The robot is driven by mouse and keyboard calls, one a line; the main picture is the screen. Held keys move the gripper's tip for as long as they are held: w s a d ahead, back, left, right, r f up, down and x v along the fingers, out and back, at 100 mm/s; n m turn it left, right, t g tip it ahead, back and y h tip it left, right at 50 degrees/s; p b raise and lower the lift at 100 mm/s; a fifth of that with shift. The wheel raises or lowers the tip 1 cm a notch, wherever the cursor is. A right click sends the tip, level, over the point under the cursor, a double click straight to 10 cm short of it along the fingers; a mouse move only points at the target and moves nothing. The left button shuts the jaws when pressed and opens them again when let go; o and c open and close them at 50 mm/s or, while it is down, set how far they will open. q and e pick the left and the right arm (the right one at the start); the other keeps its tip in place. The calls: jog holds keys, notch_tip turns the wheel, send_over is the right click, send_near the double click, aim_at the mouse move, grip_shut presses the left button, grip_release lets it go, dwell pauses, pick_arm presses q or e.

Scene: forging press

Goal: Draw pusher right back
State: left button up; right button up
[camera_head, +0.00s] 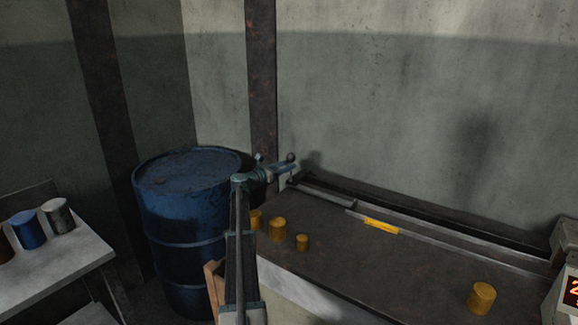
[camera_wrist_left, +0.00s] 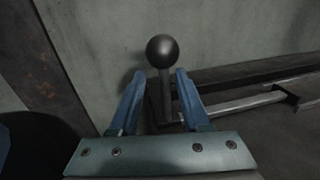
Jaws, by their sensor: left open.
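The pusher's handle is a dark round knob (camera_wrist_left: 163,50) on a short upright stem, at the left end of the long bench; the knob also shows in the head view (camera_head: 291,157). My left gripper (camera_head: 285,167) reaches the handle from the near left. In the left wrist view its two blue fingers (camera_wrist_left: 160,78) are open, with the stem showing between them and the knob above the tips. I cannot tell whether a finger touches the stem. A pale rail (camera_head: 450,251) with a yellow strip (camera_head: 381,226) runs along the back of the bench. My right gripper is not in view.
Several yellow cylinders (camera_head: 277,230) stand on the bench (camera_head: 370,270), one (camera_head: 481,298) far to the right. A blue drum (camera_head: 185,225) stands left of my arm. A side table (camera_head: 60,262) holds coloured cylinders. A digital display (camera_head: 571,288) is at the right edge.

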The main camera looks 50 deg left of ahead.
pick_arm(q)
jog(key=s, duration=1.1)
jog(key=shift+s+d, duration=0.2)
jog(key=shift+s, duration=0.15)
